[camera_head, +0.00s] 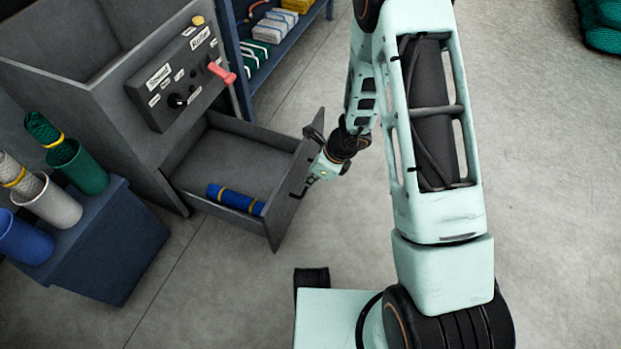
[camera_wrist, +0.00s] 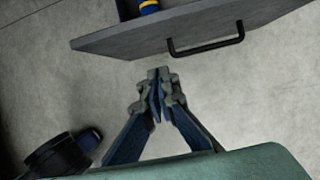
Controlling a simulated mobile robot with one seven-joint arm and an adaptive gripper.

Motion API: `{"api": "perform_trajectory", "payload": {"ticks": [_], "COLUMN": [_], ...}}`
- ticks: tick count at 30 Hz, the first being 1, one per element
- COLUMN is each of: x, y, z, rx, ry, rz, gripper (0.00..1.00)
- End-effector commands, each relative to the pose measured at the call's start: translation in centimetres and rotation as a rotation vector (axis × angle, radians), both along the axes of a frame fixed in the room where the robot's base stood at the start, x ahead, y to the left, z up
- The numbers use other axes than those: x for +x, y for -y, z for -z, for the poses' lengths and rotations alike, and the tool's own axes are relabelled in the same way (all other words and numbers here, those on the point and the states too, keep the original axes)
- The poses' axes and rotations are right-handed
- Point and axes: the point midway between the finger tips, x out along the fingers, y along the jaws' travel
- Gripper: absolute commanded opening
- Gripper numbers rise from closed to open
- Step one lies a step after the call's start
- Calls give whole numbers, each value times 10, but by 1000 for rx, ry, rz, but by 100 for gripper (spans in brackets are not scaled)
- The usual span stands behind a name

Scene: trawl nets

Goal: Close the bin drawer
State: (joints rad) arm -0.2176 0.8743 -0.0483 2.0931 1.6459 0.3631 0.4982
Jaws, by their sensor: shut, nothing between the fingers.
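The grey bin drawer (camera_head: 222,160) is pulled out from the lower part of a grey cabinet (camera_head: 125,135). A blue roll (camera_head: 236,199) with yellow bands lies inside it near the front side wall. In the wrist view, the drawer's front panel (camera_wrist: 130,38) runs across the top, with a black bar handle (camera_wrist: 207,47) right of centre. My gripper (camera_wrist: 161,76) is shut and empty. Its fingertips point at the lower edge of the panel, left of the handle, and appear close to it; I cannot tell whether they touch. In the head view, my gripper (camera_head: 309,181) is just outside the drawer front.
A control panel (camera_head: 180,80) with a red lever (camera_head: 222,73) is above the drawer. A blue stand (camera_head: 105,245) with several tubes is at the left. A blue shelf (camera_head: 275,55) stands behind.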

Motion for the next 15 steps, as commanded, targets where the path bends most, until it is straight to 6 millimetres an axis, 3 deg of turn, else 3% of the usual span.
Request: {"api": "perform_trajectory", "payload": {"ticks": [1, 8, 15], "x": [0, 7, 19], "y": [-4, -21, -52], "z": [17, 61, 56], "rx": [-1, -1, -1], "ry": [-3, 0, 3], "rz": [-3, -3, -5], "gripper": [0, 0, 0]}}
